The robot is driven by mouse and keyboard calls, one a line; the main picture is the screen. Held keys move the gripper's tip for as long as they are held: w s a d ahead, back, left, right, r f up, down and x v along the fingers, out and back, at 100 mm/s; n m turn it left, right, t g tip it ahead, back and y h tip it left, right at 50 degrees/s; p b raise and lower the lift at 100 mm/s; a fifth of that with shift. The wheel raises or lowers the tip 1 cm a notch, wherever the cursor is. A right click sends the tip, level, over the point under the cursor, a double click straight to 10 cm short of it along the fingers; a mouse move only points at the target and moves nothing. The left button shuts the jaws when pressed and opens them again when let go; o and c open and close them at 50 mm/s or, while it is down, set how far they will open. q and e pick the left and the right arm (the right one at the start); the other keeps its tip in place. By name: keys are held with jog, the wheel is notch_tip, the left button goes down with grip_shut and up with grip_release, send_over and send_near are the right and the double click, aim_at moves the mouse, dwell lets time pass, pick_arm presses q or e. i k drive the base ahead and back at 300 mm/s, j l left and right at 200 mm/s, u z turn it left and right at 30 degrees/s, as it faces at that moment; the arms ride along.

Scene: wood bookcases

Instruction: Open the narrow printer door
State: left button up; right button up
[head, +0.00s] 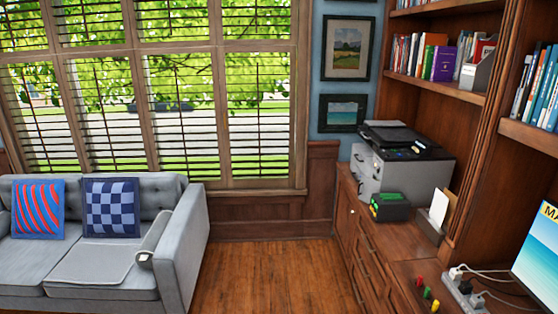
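A grey and black printer (400,165) stands at the far end of the wooden cabinet top, against the bookcase, at the right of the head view. Its black top part with a small lit panel faces up, and its light grey front faces left toward the room. Small dark marks show on that front, but the narrow door is too small to make out. A dark box with green and yellow items (390,207) stands just in front of the printer's near side. Neither of my grippers is in view.
The wooden cabinet (362,243) has drawers along its left side. A grey sofa (100,262) stands at the left. Bare wood floor (268,275) lies between them. A power strip (462,290), a paper holder (432,220) and a monitor (543,255) are nearer on the right.

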aim_at(367, 186)
jog(key=i+u, duration=0.2)
jog(key=i, duration=0.6)
jog(key=i+u, duration=0.2)
jog(key=i, duration=0.6)
jog(key=i+z, duration=0.3)
jog(key=i, duration=0.15)
jog(key=i+j+z, duration=0.1)
jog(key=i+z, duration=0.2)
jog(key=i, duration=0.15)
jog(key=i+j+z, duration=0.3)
jog(key=i, duration=0.15)
jog(key=i+j+z, duration=0.3)
jog(key=i, duration=0.15)
jog(key=l, duration=0.1)
